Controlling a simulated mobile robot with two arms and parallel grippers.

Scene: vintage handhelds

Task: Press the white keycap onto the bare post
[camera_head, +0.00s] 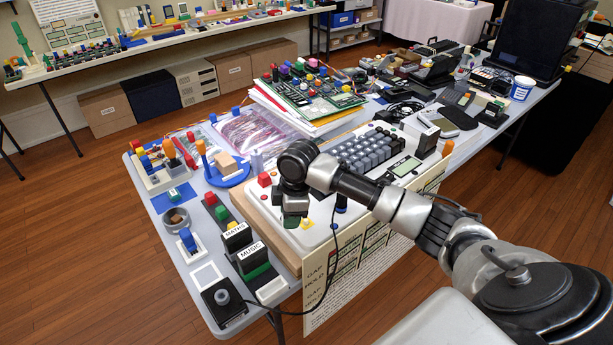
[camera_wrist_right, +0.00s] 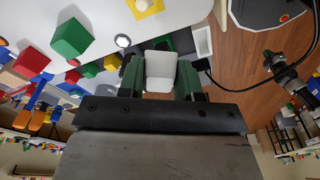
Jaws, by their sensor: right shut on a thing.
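My right gripper (camera_head: 293,217) is above the front left part of the white keyboard housing (camera_head: 268,196), pointing down. In the right wrist view its green-padded fingers (camera_wrist_right: 160,75) are shut on the white keycap (camera_wrist_right: 160,68), which sits between them. The keycap is not clear in the head view. A small round, dark-rimmed spot (camera_wrist_right: 122,41) shows on the white surface near the fingers; I cannot tell whether it is the bare post. My left gripper is not in view.
Labelled black blocks (camera_head: 250,257) and a small joystick box (camera_head: 222,300) stand at the table's front left. A printed sheet (camera_head: 345,275) hangs at the front.

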